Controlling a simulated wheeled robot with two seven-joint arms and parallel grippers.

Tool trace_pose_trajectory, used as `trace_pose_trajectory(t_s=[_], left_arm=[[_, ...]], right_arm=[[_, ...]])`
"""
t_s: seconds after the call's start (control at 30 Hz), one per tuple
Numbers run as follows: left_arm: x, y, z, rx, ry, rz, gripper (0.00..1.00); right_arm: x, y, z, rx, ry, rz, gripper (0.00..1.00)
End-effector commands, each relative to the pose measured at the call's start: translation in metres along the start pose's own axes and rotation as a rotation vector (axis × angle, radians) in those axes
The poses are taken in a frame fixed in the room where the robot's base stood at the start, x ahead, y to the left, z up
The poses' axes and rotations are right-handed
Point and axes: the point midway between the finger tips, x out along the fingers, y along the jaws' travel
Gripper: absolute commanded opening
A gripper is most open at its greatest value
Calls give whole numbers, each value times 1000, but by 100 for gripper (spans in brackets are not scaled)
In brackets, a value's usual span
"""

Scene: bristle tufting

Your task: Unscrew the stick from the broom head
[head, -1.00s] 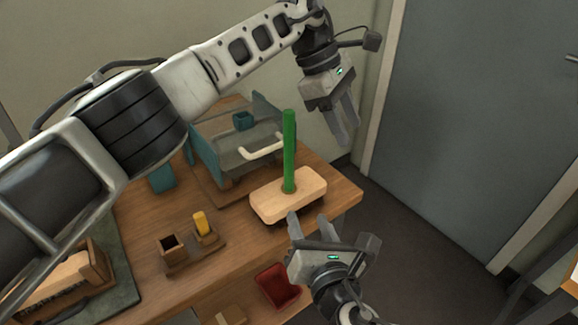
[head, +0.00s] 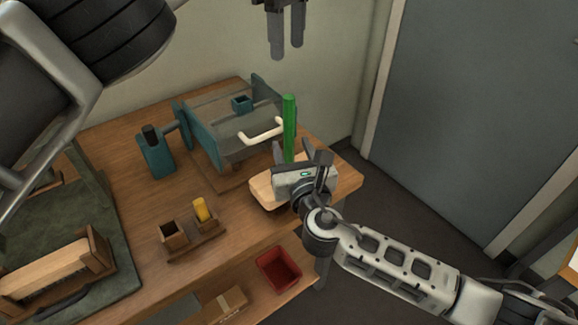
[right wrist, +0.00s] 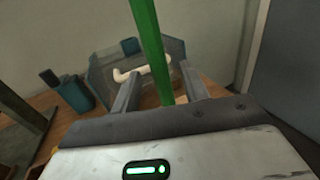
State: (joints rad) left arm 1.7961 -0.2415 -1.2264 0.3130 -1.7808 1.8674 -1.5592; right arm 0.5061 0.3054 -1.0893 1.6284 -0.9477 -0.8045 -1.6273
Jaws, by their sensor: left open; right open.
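The green stick (head: 289,125) stands upright in the pale wooden broom head (head: 262,190), which lies at the right end of the bench. My right gripper (head: 299,154) is open in front of the broom head and hides much of it. In the right wrist view the stick (right wrist: 149,45) rises between the two spread fingers of my right gripper (right wrist: 160,85); whether a finger touches it cannot be told. My left gripper (head: 288,52) is open and empty, high above the stick with its fingers pointing down.
A teal, clear-sided machine with a white handle (head: 262,131) stands behind the stick. A teal bottle-like holder (head: 155,155), a small wooden holder with a yellow piece (head: 201,210), and a wooden block in a fixture (head: 45,270) stand left. A red bin (head: 279,270) sits below.

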Motion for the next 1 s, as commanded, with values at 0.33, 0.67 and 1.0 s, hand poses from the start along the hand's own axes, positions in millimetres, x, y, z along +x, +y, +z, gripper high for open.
trace_pose_trajectory(t_s=[0.33, 0.67, 1.0], left_arm=[[0, 0, 0, 0, -1, 0, 45], [0, 0, 0, 0, -1, 0, 45], [0, 0, 0, 0, -1, 0, 45]], right_arm=[[46, 0, 0, 1, -1, -1, 45], [50, 0, 0, 1, 0, -1, 45], [49, 0, 0, 1, 1, -1, 0]])
